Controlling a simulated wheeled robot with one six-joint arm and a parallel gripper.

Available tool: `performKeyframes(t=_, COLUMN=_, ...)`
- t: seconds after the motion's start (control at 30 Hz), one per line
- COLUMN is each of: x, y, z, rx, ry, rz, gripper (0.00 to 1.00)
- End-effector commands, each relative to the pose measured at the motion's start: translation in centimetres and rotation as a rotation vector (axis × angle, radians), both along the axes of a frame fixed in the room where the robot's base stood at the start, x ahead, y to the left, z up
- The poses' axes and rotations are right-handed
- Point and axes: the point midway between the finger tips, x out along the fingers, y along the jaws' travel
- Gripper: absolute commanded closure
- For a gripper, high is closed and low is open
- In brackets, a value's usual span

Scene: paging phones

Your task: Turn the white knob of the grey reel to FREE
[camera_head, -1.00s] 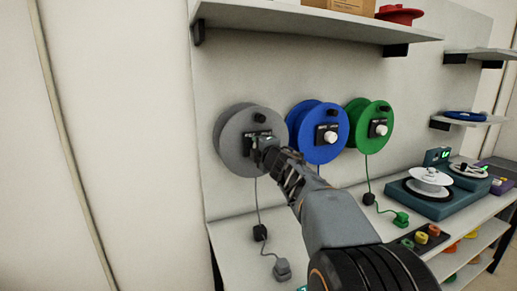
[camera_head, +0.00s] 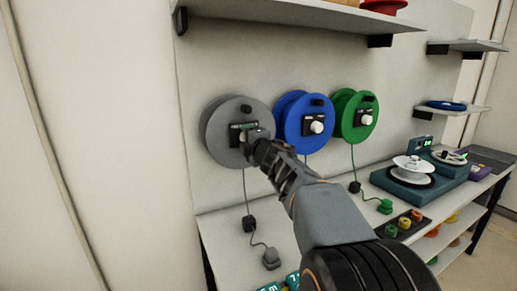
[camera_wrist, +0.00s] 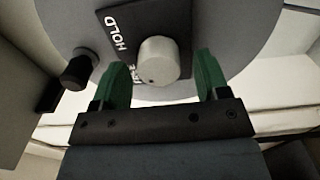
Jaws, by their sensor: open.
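The grey reel (camera_head: 216,140) hangs on the wall panel at the left of a row of three. Its white knob (camera_wrist: 158,60) sits on a black plate (camera_wrist: 115,20) in the wrist view. The word HOLD is readable on the plate; another label beside the knob is partly covered by it. My gripper (camera_wrist: 162,78) is open, with one green-padded finger on each side of the knob and visible gaps to it. In the head view my gripper (camera_head: 247,134) is in front of the plate and hides most of the knob.
A black handle (camera_wrist: 78,70) sticks out of the grey reel. The blue reel (camera_head: 293,122) and green reel (camera_head: 345,112) hang close on the right. A shelf (camera_head: 300,18) is above; a bench (camera_head: 225,222) with a grey plug (camera_head: 271,259) is below.

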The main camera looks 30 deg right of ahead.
Motion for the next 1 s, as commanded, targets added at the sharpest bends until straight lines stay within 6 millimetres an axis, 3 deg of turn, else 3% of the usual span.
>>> performKeyframes(t=0.3, x=-6.7, y=0.0, z=0.2, rx=-0.003, ry=-0.002, rz=-0.002, gripper=0.32)
performKeyframes(t=0.5, x=-9.8, y=0.0, z=0.2, rx=-0.002, ry=-0.002, rz=-0.002, gripper=0.32)
performKeyframes(t=0.7, x=-11.4, y=0.0, z=0.1, rx=-0.002, ry=-0.001, rz=0.000, gripper=0.32)
performKeyframes(t=1.0, x=-11.8, y=0.1, z=-0.1, rx=-0.001, ry=0.000, rz=0.001, gripper=0.32)
